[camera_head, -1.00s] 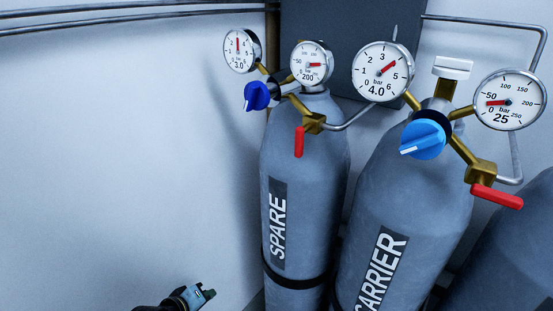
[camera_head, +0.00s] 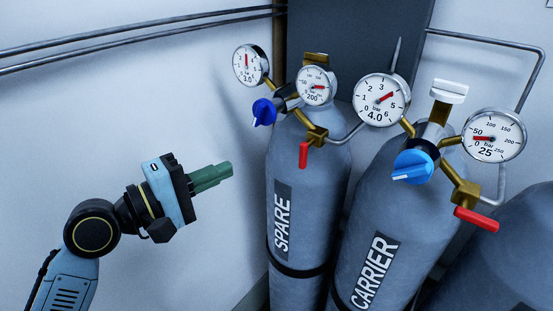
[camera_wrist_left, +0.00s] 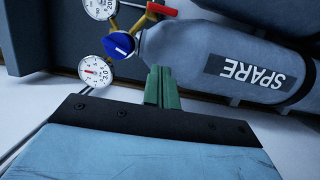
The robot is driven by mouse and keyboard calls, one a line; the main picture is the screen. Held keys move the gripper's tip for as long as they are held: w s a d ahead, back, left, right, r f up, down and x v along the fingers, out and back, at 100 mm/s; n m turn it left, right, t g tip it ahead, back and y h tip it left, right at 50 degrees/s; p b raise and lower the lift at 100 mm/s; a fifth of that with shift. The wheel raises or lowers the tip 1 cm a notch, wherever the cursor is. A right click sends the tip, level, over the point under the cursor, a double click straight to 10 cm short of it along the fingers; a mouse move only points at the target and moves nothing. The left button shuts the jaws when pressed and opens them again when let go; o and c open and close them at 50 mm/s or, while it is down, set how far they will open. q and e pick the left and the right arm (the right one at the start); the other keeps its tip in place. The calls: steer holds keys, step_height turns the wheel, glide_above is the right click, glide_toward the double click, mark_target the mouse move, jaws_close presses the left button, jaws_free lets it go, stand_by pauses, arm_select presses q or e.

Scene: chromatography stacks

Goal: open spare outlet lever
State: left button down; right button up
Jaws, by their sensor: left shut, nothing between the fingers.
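The spare outlet lever (camera_head: 303,154) is red and hangs straight down from its brass valve (camera_head: 317,134), on the front of the grey cylinder marked SPARE (camera_head: 309,190). The lever also shows at the top of the left wrist view (camera_wrist_left: 162,9). My left gripper (camera_head: 228,170) is to the left of the SPARE cylinder, a little lower than the lever and apart from it. Its green fingers are together and empty, and they point right. In the left wrist view the fingers (camera_wrist_left: 160,85) show in front of the cylinder. My right gripper is not in view.
The dark blue regulator knob (camera_head: 264,112) and two gauges (camera_head: 251,65) sit left of and above the lever. The CARRIER cylinder (camera_head: 382,220), with a light blue knob (camera_head: 412,167) and a red sideways lever (camera_head: 476,219), stands to the right.

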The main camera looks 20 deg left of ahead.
mark_target(303, 156)
arm_select(q)
steer(key=w+d+p, duration=0.3)
steer(key=w+d, duration=0.4)
steer(key=d, duration=0.2)
steer(key=shift+d, duration=0.2)
stand_by(0.3)
